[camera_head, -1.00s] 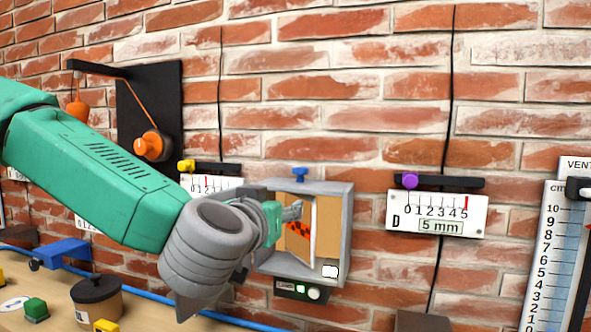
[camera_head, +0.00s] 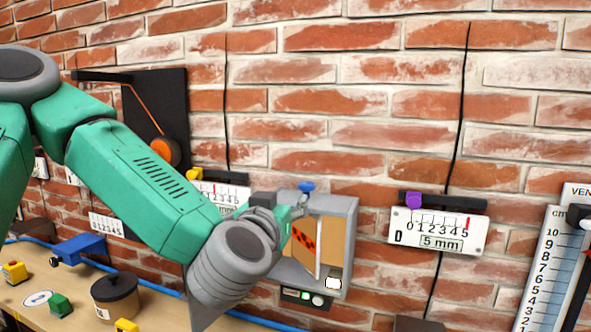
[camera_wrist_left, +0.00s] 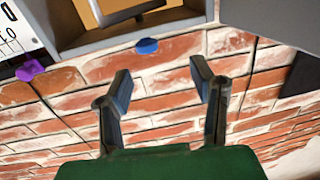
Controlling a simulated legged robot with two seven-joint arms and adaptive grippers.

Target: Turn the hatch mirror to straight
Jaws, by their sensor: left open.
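The hatch is a grey open-fronted box (camera_head: 345,212) on the brick wall. Inside it stands a thin upright mirror panel (camera_head: 318,250), turned at an angle, with an orange and black checkered patch (camera_head: 303,240) on its visible face. A blue knob (camera_head: 306,187) sits on top of the box; it also shows in the left wrist view (camera_wrist_left: 147,46). My left gripper (camera_head: 298,208) is at the box's upper left, just below and left of the knob. In the left wrist view its fingers (camera_wrist_left: 160,80) are apart and empty, with the knob beyond them. My right gripper is out of view.
A small switch panel (camera_head: 304,299) hangs under the box. A gauge marked D (camera_head: 438,231) with a purple knob is to the right, and a ruled board (camera_head: 552,265) farther right. A bench (camera_head: 70,295) with a dark-lidded pot (camera_head: 115,292) lies lower left.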

